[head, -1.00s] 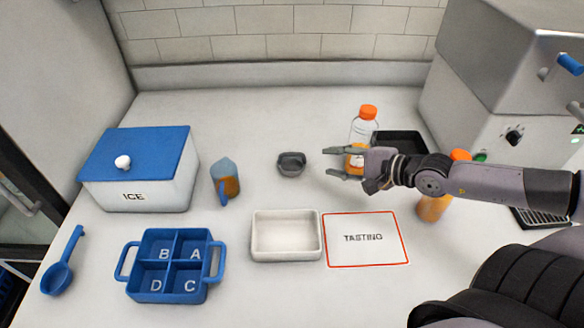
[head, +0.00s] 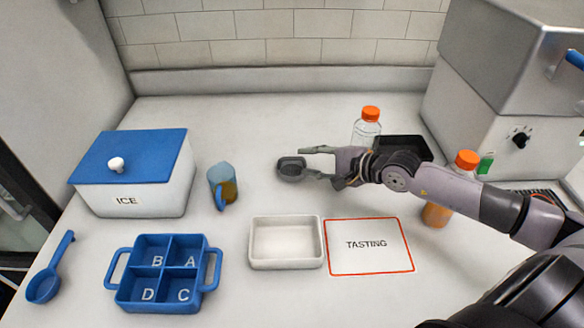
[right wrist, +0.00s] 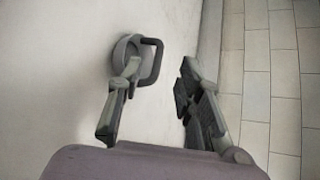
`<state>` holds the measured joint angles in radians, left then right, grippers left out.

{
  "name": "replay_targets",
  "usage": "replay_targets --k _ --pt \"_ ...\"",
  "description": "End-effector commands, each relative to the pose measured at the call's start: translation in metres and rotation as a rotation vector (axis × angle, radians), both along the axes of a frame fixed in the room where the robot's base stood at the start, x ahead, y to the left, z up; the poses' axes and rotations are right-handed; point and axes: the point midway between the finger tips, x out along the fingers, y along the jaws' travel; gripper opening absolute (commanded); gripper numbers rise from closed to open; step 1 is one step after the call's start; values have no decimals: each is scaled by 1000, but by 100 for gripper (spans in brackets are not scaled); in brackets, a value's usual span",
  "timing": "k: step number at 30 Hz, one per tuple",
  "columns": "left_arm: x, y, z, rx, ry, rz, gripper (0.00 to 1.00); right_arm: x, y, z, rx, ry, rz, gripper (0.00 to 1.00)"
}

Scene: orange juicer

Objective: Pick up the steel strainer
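The steel strainer (head: 290,168) is a small dark grey cup standing on the counter, near the middle of the head view. My right gripper (head: 310,164) is open at its right side, with the fingertips close to the cup. In the right wrist view, the strainer (right wrist: 122,47) shows as a round cup with a dark loop handle (right wrist: 158,58). The handle reaches into the space between the open fingers (right wrist: 160,76). The left finger overlaps the strainer in the picture; I cannot tell whether it touches. My left gripper is not in view.
An orange-capped bottle (head: 367,127) and a black tray (head: 405,147) stand behind my right arm. A juice bottle (head: 437,212) is in front of it. A white tray (head: 286,264), tasting mat (head: 369,263), jug (head: 221,184), blue caddy (head: 212,268) and ice box (head: 138,196) stand around.

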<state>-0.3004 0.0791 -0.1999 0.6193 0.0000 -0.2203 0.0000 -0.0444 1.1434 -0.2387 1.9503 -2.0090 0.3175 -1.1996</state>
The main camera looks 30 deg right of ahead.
Motion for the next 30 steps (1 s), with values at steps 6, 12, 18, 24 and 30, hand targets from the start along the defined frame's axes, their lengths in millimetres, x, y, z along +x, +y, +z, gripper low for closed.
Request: replay_targets --k 6,12,18,24,30 --pt "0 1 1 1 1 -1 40 12 7 -5 1 0 0 33" --pt "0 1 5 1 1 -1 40 24 13 -9 3 -1 1 33" --pt "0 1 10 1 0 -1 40 47 24 -22 3 -1 0 33" --pt "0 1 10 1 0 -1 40 56 29 -27 1 1 2 33" --pt "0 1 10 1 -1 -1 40 55 28 -28 -1 1 2 30"
